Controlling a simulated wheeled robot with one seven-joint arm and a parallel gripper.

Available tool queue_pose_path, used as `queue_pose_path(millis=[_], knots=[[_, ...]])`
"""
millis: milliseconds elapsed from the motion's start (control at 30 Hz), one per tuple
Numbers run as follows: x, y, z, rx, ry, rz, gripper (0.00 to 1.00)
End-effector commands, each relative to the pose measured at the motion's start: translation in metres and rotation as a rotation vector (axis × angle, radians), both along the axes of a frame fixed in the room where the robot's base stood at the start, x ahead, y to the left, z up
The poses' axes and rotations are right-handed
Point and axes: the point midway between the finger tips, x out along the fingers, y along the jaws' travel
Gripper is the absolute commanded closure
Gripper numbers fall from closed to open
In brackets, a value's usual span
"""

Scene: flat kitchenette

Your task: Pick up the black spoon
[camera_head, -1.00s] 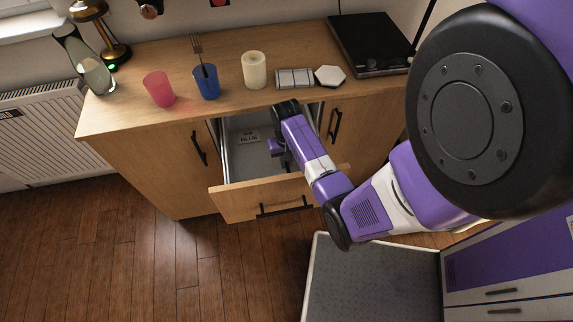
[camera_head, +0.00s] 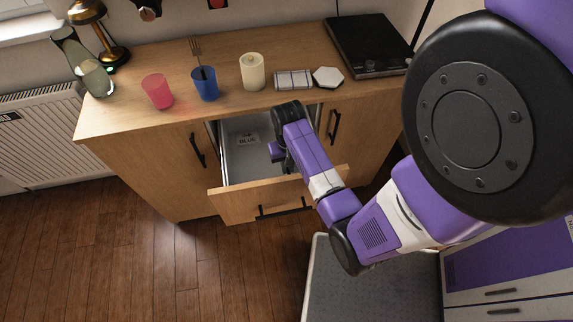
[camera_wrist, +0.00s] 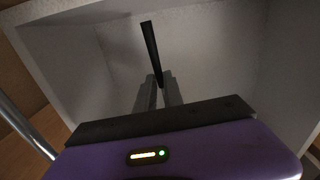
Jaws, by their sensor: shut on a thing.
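The black spoon (camera_wrist: 151,50) shows in the wrist view as a dark narrow handle rising from between my fingertips. Its other end is hidden. My gripper (camera_wrist: 159,82) is shut on it, inside the open drawer (camera_wrist: 215,60). In the head view my arm reaches down into the open drawer (camera_head: 232,172) under the counter. My fingers and the spoon are hidden there behind my own wrist.
On the counter stand a pink cup (camera_head: 157,91), a blue cup (camera_head: 205,84) holding a fork (camera_head: 196,48), a candle (camera_head: 252,72) and a black appliance (camera_head: 367,45). The drawer's walls and front are close around my gripper.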

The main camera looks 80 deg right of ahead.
Motion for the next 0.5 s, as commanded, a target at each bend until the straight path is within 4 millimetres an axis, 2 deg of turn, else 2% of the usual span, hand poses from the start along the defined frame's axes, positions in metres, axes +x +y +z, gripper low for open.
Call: queue_pose_path(millis=[33, 200, 500], knots=[[0.001, 0.000, 0.014, -0.001, -0.002, 0.001, 1.00], [0.001, 0.000, 0.052, -0.001, -0.002, 0.001, 1.00], [0.000, 0.000, 0.098, 0.001, 0.000, 0.000, 1.00]])
